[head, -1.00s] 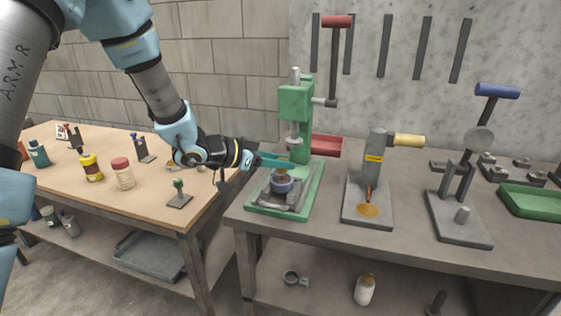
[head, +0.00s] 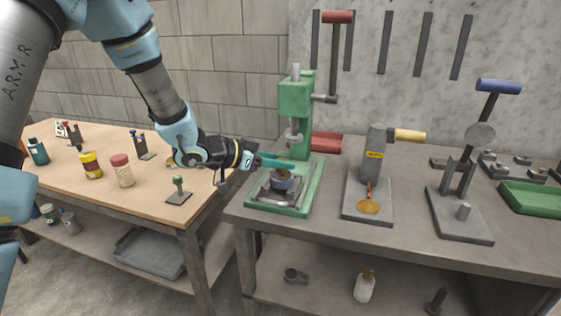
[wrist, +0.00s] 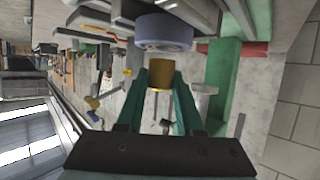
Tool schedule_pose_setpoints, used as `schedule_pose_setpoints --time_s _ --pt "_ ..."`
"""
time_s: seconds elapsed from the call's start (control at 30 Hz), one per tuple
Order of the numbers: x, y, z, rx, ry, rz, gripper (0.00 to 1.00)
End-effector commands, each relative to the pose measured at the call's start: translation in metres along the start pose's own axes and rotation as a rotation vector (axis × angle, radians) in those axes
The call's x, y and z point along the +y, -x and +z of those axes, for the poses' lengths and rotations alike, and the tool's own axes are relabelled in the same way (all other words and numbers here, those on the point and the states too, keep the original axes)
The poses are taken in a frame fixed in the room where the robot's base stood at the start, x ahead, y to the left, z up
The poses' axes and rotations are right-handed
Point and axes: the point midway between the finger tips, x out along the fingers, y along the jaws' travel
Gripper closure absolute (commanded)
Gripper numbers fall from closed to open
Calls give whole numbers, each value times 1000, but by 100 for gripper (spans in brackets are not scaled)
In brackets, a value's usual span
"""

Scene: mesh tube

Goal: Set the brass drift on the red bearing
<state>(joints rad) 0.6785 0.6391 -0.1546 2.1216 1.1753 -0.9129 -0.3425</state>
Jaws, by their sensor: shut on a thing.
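My gripper (head: 284,165) is shut on the brass drift (wrist: 160,75), a short brass-yellow cylinder between its teal fingers in the wrist view. In the head view it is just above a blue-grey ring-shaped bearing (head: 283,184) on the bed of the green press (head: 297,110). The same bearing (wrist: 164,31) lies just beyond the fingertips in the wrist view. It looks blue-grey; I see no red bearing. The fingers hide most of the drift in the head view, and I cannot tell whether the drift touches the bearing.
The press ram and column stand close behind my gripper. A red tray (head: 327,143) is behind the press. A grey stand with a yellow handle (head: 410,136) and a blue-handled tool (head: 497,86) stand to the right. A wooden table (head: 140,185) with bottles is at left.

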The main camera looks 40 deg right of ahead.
Motion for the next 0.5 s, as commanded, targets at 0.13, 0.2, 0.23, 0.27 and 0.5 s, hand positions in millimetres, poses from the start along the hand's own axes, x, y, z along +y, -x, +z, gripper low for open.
schedule_pose_setpoints --time_s 0.13,0.2,0.23,0.27,0.5 --pt "0 -1 2 1 0 0 100" --pt "0 -1 2 1 0 0 100" --pt "0 -1 3 1 0 0 100" --pt "0 -1 3 1 0 0 100" --pt "0 -2 6 1 0 0 100"
